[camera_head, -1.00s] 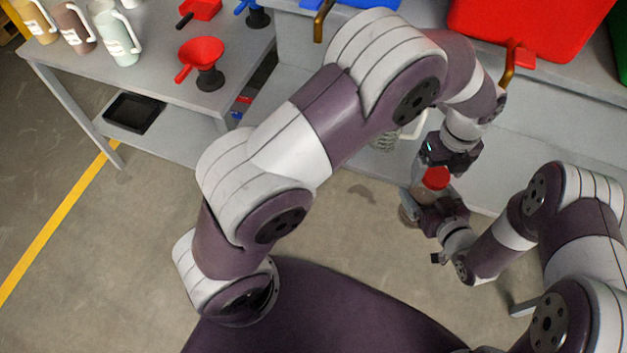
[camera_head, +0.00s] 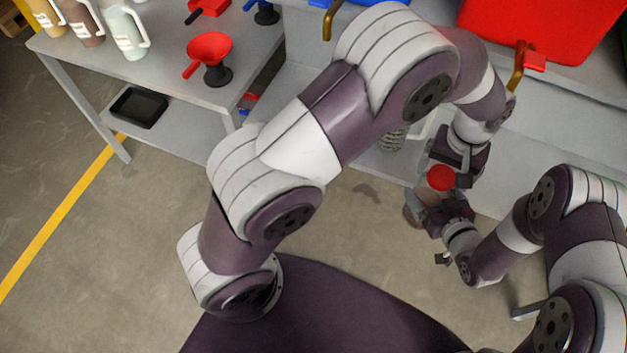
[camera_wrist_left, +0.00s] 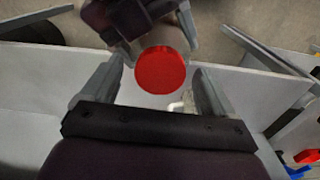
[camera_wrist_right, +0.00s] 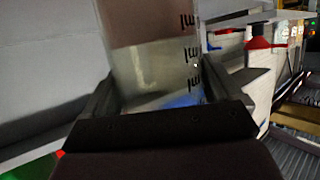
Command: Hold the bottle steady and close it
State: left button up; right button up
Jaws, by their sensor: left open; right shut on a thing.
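The bottle (camera_wrist_right: 155,60) is clear, with dark "ml" marks and a brownish upper part in the right wrist view. My right gripper (camera_head: 425,208) is shut around its body and holds it above the floor. A round red cap (camera_head: 441,178) is at the bottle's top; I cannot tell how tightly it sits. My left gripper (camera_wrist_left: 157,88) is open, with the red cap (camera_wrist_left: 161,70) showing between its fingers in the left wrist view, apart from both. The cap and my right gripper hide most of the bottle in the left wrist view.
A grey table (camera_head: 165,62) at the left carries mugs and a red funnel (camera_head: 208,52) on a dark stand. A grey bench (camera_head: 545,135) with a red bin (camera_head: 535,25) stands behind my grippers. A black tray (camera_head: 138,107) lies on the lower shelf.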

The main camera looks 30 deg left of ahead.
pick_arm(q)
jog(key=n, duration=0.7)
jog(key=shift+n, duration=0.3)
notch_tip(320, 180, up, 7)
jog(key=shift+f, duration=0.1)
jog(key=w+a+f+m, duration=0.1)
jog(key=a+f+m, duration=0.3)
jog(key=a+f, duration=0.6)
jog(key=w+a+f+m, duration=0.1)
jog(key=a+f+m, duration=0.4)
jog(key=a, duration=0.9)
jog(key=s+f+n, duration=0.1)
jog(key=s+f, duration=0.1)
jog(key=s, duration=0.9)
jog(key=shift+a+f, duration=0.3)
jog(key=shift+a, duration=0.15)
